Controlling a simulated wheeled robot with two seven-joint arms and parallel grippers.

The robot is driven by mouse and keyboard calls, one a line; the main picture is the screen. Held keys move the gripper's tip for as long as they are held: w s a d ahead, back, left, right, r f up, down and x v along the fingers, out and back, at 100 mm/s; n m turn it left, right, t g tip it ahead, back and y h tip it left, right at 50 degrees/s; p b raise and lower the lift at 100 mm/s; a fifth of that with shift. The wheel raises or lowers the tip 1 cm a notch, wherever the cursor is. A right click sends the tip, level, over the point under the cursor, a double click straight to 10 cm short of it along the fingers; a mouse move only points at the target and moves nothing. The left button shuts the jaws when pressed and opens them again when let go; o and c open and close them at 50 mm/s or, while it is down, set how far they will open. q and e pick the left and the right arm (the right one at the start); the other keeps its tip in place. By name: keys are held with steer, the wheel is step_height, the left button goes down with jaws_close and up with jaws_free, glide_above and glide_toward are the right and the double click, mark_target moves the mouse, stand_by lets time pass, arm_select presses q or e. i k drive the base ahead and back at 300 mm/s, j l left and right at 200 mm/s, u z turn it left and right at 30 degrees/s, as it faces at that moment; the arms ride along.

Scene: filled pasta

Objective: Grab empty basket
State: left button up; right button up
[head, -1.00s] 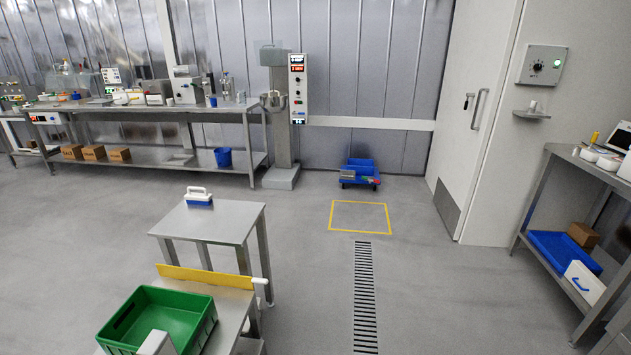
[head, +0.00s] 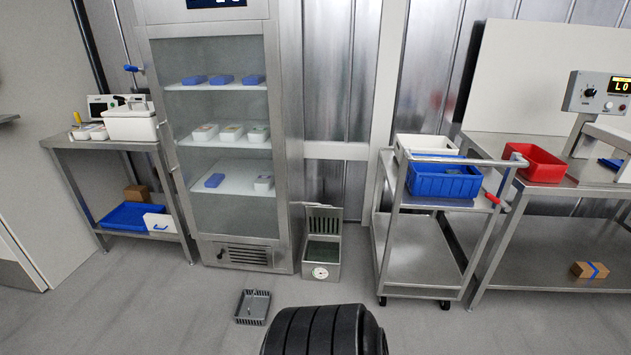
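Several containers could be the basket; the frames do not single one out. A blue crate (head: 444,180) sits on the top shelf of a steel cart, and its inside is hardly visible. A white bin (head: 425,143) stands behind it on the same shelf. A red bin (head: 535,165) stands on the steel table to the right. A small grey slatted basket (head: 252,307) lies on the floor at centre left, with something thin and upright in it. Neither of my grippers is in view.
The steel cart (head: 420,275) stands against the steel table (head: 540,220). A glass-door fridge (head: 222,150) with packs stands left of centre.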

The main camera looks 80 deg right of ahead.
mark_target(254, 306)
steer(key=z, duration=2)
steer(key=i+l+u, duration=0.2)
steer(key=i+l, duration=0.2)
